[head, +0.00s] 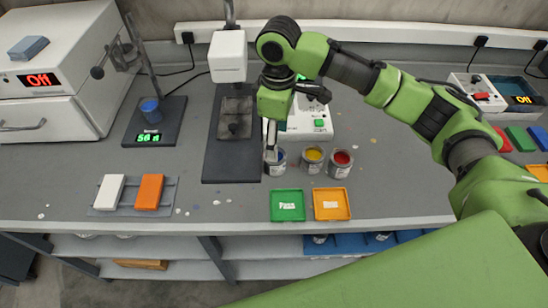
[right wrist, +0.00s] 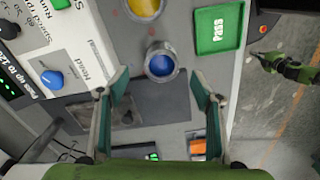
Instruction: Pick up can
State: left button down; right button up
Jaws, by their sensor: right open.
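Three small paint cans stand on the grey bench: one with blue paint (head: 276,164), one with yellow (head: 313,159) and one with red (head: 339,163). My right gripper (head: 271,150) points down just above and behind the blue can. In the right wrist view the open fingers (right wrist: 158,82) are empty, with the blue can (right wrist: 161,63) just beyond the tips, roughly midway between them. The yellow can (right wrist: 143,8) is cut by the top edge there. A small green and dark part of mine (right wrist: 287,66), possibly my left gripper, shows at the right.
Green "Pass" tray (head: 287,218) and orange tray (head: 331,217) lie in front of the cans. A dark-based stand (head: 232,168) rises left of the blue can; a white device (head: 308,122) stands behind. A scale (head: 168,125) bears a blue cup. Bench front between rack (head: 129,205) and trays is clear.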

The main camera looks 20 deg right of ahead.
notch_tip(320, 180, down, 4)
jog(key=shift+w+r, duration=0.1)
jog(key=shift+r, duration=0.15)
jog(key=shift+f, duration=0.2)
jog(key=f, duration=0.1)
jog(key=f+p, duration=0.1)
jog(key=f, duration=0.1)
jog(key=f+p, duration=0.1)
jog(key=shift+a+f, duration=0.15)
jog(key=shift+a, duration=0.15)
jog(key=shift+f, duration=0.3)
pick_arm(q)
notch_tip(320, 180, up, 2)
jog(key=shift+r, duration=0.1)
pick_arm(e)
jog(key=c, duration=1.3)
